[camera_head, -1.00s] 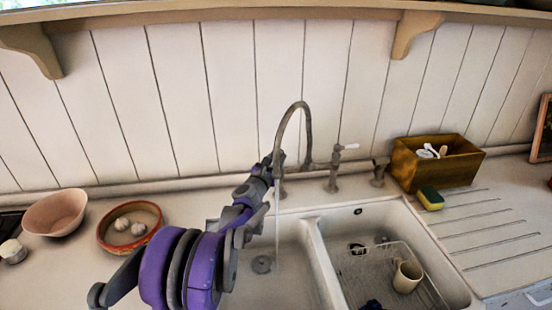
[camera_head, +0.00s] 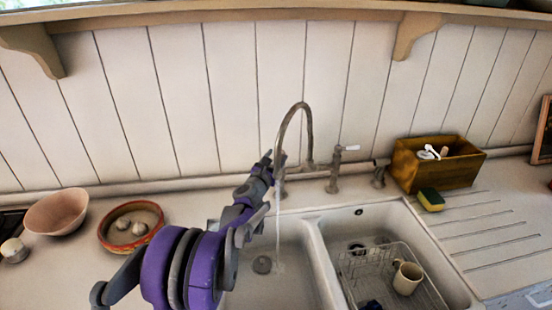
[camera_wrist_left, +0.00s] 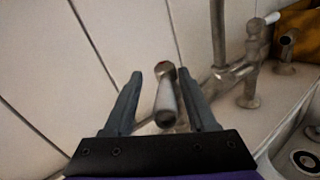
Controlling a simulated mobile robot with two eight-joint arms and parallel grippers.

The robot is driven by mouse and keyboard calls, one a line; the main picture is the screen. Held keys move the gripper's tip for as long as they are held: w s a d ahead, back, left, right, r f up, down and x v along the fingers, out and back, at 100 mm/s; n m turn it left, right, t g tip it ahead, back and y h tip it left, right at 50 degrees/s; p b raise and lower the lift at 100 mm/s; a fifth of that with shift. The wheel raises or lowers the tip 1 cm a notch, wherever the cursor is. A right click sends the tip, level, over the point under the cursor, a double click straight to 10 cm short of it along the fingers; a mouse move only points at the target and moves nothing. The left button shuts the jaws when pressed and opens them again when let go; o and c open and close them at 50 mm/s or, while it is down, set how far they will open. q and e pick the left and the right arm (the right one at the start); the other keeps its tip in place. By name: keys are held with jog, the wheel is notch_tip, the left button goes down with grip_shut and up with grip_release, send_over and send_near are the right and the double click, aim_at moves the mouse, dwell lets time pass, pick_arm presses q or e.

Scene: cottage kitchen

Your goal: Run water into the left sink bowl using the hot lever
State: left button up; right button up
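The curved metal tap (camera_head: 300,108) stands behind the sink, its spout over the left bowl (camera_head: 292,262). A thin pale stream of water (camera_head: 277,235) falls from it near the drain. My left gripper (camera_head: 276,160) is at the tap's left side and hides the hot lever in the head view. In the left wrist view, the hot lever (camera_wrist_left: 166,100) with a red dot lies between the open fingers of my left gripper (camera_wrist_left: 162,82), with gaps on both sides. The other lever (camera_head: 350,147) has a white handle. My right gripper is out of view.
The right bowl (camera_head: 440,262) holds a wire rack (camera_head: 362,262) with a cream mug (camera_head: 407,278). A wooden box (camera_head: 430,172) and a sponge (camera_head: 430,200) stand right of the tap. Two bowls, one pink (camera_head: 57,212) and one terracotta (camera_head: 112,240), are on the left counter.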

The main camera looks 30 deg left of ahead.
pick_arm(q)
jog(key=shift+d, duration=0.1)
jog(key=shift+s+f, duration=0.1)
jog(key=shift+s, duration=0.2)
jog(key=b+v, duration=0.1)
jog(key=v, duration=0.9)
jog(key=shift+s, duration=0.15)
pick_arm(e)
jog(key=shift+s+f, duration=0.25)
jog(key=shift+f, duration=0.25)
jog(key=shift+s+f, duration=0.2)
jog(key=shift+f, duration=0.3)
